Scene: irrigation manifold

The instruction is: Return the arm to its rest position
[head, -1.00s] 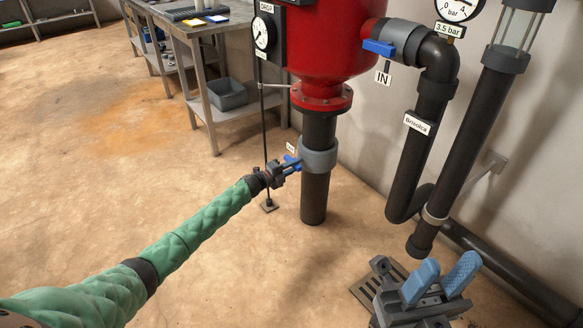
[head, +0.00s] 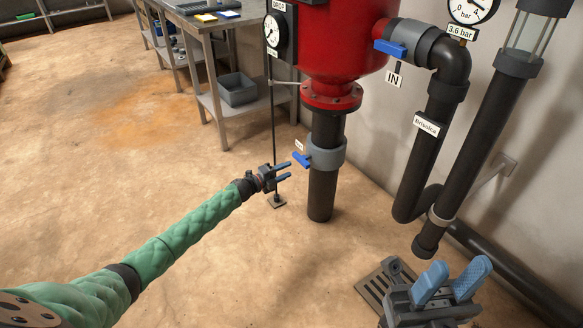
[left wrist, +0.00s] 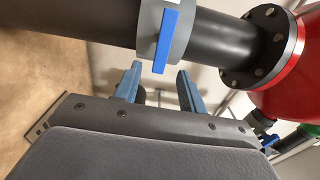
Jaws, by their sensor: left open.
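My left gripper (head: 289,171) is open and empty, just left of the blue valve handle (head: 301,159) on the grey collar of the black pipe (head: 323,185) below the red tank (head: 335,45). A gap shows between its fingers and the handle. In the left wrist view, the two blue fingers (left wrist: 160,70) stand apart, with the blue handle (left wrist: 166,42) beyond the gap between them. My right gripper (head: 458,268) is at the lower right, its two blue fingers apart with nothing between them.
A second blue handle (head: 391,48) sits on the inlet pipe by the IN sign. A thin dark rod (head: 273,120) stands behind my left gripper. A metal table (head: 205,60) with a grey bin (head: 238,90) is at the back. The floor at left is clear.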

